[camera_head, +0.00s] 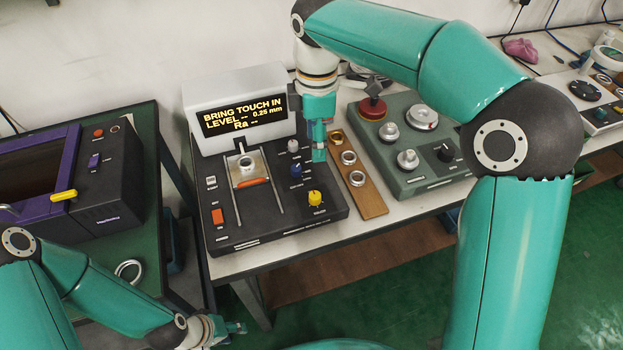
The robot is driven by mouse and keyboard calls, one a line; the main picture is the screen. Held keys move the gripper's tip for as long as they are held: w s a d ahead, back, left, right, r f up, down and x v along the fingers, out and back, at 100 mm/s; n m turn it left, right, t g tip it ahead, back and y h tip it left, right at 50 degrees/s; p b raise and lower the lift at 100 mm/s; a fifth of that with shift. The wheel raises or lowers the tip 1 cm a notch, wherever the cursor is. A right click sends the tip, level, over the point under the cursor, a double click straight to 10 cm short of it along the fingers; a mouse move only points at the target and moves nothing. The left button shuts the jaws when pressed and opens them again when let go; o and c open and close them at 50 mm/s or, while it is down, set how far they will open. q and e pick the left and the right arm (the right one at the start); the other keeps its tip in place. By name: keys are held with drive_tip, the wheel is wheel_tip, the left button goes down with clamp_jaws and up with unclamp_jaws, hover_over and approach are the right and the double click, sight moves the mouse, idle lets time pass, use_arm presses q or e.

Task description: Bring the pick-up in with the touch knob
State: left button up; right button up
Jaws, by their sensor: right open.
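The tester (270,225) is a black console with a lit display (243,114) reading "BRING TOUCH IN", "LEVEL -- 0.25 mm" and "Ra --". A yellow knob (315,198) is at its front right; its label is too small to read surely. A blue knob (296,170) and a grey knob (293,146) sit behind it. A ring (246,164) lies on a pale holder between two rails. I cannot clearly make out the pick-up. My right gripper (319,155) points down, open, above the console's right edge, behind the yellow knob. My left gripper (238,328) is low at the front, clear of the console.
A wooden strip (372,203) with several rings lies right of the console. A green control box (425,175) with a red button stands beyond it. An orange switch (218,216) is at the console's left. A purple-framed machine (105,185) and a loose ring (128,270) are on the left bench.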

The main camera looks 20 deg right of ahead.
sight(316, 195)
drive_tip(key=f, duration=1.6)
drive_tip(key=shift+s+f, duration=0.25)
drive_tip(key=shift+s, duration=0.15)
drive_tip(key=shift+c, duration=0.3)
clamp_jaws()
